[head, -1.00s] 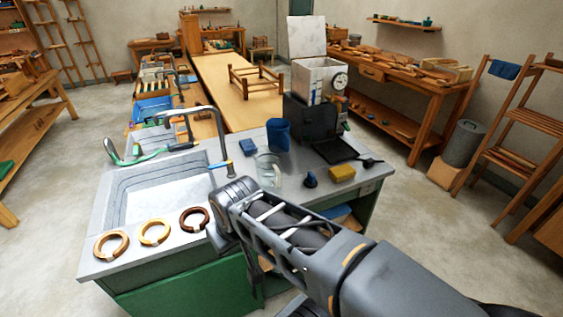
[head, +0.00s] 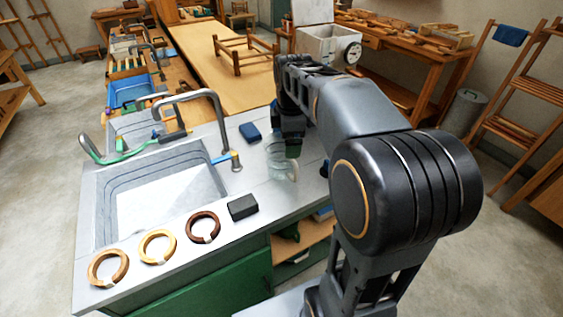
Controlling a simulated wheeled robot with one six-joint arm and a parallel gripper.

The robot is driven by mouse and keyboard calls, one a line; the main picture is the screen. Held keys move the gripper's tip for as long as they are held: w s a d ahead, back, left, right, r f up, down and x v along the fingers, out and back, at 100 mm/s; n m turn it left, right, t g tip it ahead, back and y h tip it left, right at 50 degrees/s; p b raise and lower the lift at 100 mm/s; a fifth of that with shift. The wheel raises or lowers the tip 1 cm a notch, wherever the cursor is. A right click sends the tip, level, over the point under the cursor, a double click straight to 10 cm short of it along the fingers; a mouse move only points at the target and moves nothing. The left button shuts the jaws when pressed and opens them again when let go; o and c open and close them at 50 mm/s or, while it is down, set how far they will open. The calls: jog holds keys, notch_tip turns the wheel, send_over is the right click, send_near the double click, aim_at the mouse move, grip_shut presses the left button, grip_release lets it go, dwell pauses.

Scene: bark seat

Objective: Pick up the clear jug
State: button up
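The clear jug (head: 281,163) stands upright on the grey sink counter, right of the tap, with its handle toward the lower right. My gripper (head: 289,136) points down at the jug's top from behind and above in the head view. Its dark fingers overlap the jug's rim in the picture. I cannot tell whether they touch the jug or whether they are open or shut, as my wrist and arm hide much of that area.
The sink (head: 160,190) and its curved tap (head: 222,125) lie left of the jug. A blue sponge-like block (head: 250,132) and a black block (head: 242,207) are close by on the counter. Several wooden rings, including a dark one (head: 203,227), line the front edge.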

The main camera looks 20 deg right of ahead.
aim_at(292, 162)
jog(key=w+d+f+n, duration=0.1)
jog(key=f, duration=0.2)
jog(key=w+d+f+n, duration=0.1)
jog(key=f+n, duration=0.1)
jog(key=w+d+f+n, duration=0.1)
jog(key=f, duration=0.2)
jog(key=shift+w+f+n+g+b, duration=0.35)
jog(key=shift+n+g, duration=0.05)
jog(key=shift+s+f, duration=0.1)
jog(key=shift+f, duration=2.6)
jog(key=shift+c, duration=0.3)
jog(key=c, duration=1)
